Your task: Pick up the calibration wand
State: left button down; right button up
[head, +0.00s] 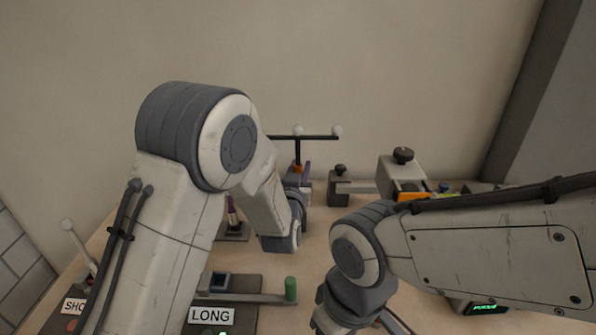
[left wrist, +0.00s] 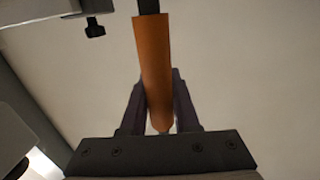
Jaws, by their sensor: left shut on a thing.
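The calibration wand (head: 317,137) has a dark crossbar with pale balls and an orange handle. In the head view it stands upright behind my left arm, and its lower part is mostly hidden. In the left wrist view its orange handle (left wrist: 152,62) runs between the two fingers, with a dark shaft above it. My left gripper (left wrist: 158,108) is shut on the handle. In the head view this gripper (head: 302,180) is mostly hidden by my left wrist. My right arm comes in from the right, but its fingers do not show.
A "LONG" label (head: 212,314) and a green-tipped lever (head: 291,289) are in front. A white-knobbed lever (head: 68,226) is at the left.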

pick_arm(q)
jog(key=shift+r, duration=0.1)
notch_tip(320, 180, up, 10)
jog(key=shift+r+p, duration=0.15)
jog(key=shift+p, duration=0.3)
notch_tip(320, 180, up, 9)
jog(key=p, duration=0.6)
send_over(298, 135)
jog(key=w, duration=0.4)
jog(key=shift+d+f, duration=0.2)
jog(key=shift+s+b, duration=0.15)
jog(key=shift+b, duration=0.15)
